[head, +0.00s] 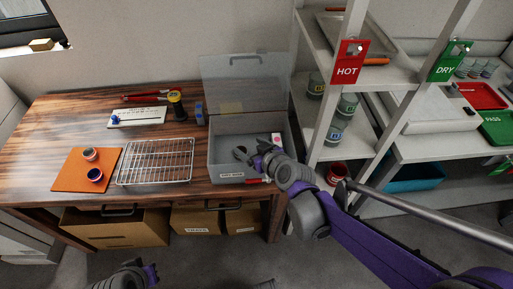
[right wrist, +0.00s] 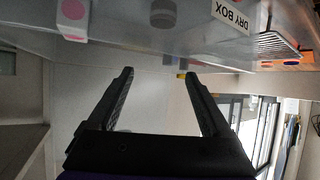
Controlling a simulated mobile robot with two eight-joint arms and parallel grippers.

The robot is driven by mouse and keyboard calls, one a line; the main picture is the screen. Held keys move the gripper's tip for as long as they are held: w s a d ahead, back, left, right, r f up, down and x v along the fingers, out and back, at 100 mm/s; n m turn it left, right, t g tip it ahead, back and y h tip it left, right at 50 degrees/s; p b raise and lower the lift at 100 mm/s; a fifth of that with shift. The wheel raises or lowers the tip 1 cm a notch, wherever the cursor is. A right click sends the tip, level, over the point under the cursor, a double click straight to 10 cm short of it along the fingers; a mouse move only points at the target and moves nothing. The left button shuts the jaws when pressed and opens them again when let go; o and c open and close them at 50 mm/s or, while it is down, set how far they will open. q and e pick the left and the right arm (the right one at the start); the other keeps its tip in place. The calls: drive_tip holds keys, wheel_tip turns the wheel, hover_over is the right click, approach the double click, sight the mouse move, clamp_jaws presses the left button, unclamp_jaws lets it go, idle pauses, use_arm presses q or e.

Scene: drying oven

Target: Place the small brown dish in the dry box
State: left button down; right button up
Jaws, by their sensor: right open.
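The dry box (head: 214,152) is a grey see-through box on the table's right end, its lid (head: 245,80) raised. Its label also shows in the right wrist view (right wrist: 228,16). My right gripper (head: 249,152) is over the box opening; in the right wrist view its fingers (right wrist: 158,74) are apart with nothing between them. A dark round piece (right wrist: 162,14) shows inside the box; I cannot tell if it is a dish. My left gripper (head: 135,274) is partly in view at the bottom edge.
A white pink-spotted carton (right wrist: 72,16) is in the box. A wire rack (head: 155,163) lies between mat and box. A white board (head: 138,116), a yellow-black item (head: 177,104) and a blue item (head: 199,113) are behind. The shelf unit (head: 303,100) stands close right.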

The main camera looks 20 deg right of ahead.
drive_tip(key=v, duration=0.3)
drive_tip(key=shift+s+r+p, duration=0.2)
drive_tip(key=shift+s+p, duration=0.1)
drive_tip(key=shift+p, duration=0.05)
idle(0.7)
